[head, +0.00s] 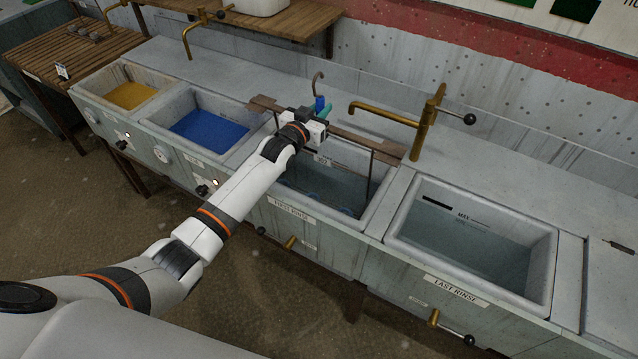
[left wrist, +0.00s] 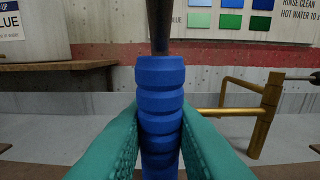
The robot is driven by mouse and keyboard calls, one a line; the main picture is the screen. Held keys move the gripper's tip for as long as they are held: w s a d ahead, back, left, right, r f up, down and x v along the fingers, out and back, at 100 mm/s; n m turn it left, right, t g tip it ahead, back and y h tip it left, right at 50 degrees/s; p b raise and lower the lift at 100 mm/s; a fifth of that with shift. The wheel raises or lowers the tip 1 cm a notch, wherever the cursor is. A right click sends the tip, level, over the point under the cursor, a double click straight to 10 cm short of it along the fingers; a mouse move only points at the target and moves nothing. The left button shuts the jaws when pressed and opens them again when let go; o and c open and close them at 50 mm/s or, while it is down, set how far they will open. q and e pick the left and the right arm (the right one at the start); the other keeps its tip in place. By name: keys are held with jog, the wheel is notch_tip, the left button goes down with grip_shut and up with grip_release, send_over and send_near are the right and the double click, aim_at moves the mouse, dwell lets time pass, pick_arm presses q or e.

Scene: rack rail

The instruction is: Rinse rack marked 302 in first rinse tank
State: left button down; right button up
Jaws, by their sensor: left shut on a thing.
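The first rinse tank (head: 376,218), labelled on its front, stands in the middle of the row and holds clear-looking water. A rack with a brown top bar (head: 378,147) spans this tank; its thin frame goes down into the tank. A small pale tag hangs on it, too small to read surely. Bluish pieces show dimly low in the tank. My left gripper (head: 318,116) is over the tank, shut on the rack's blue ribbed handle (head: 320,102). In the left wrist view, teal fingers press both sides of the blue handle (left wrist: 160,110). My right gripper is not in view.
The last rinse tank (head: 550,262) is to the right. Tanks of blue liquid (head: 208,131) and yellow liquid (head: 131,95) are to the left. A brass tap (head: 424,125) stands behind, right of the rack. A slatted wooden table (head: 60,60) is at far left.

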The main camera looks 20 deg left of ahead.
pick_arm(q)
jog(key=shift+b+x, duration=1.1)
jog(key=shift+x, duration=0.3)
jog(key=shift+r, duration=0.25)
dwell(1.4)
jog(key=r+p, duration=0.5)
jog(key=s+r+p, duration=0.1)
jog(key=r+p, duration=0.5)
jog(key=s+r+p, duration=0.1)
jog(key=r+p, duration=0.4)
jog(key=r, duration=0.1)
jog(key=shift+a+r, duration=0.1)
jog(key=shift+a, duration=0.1)
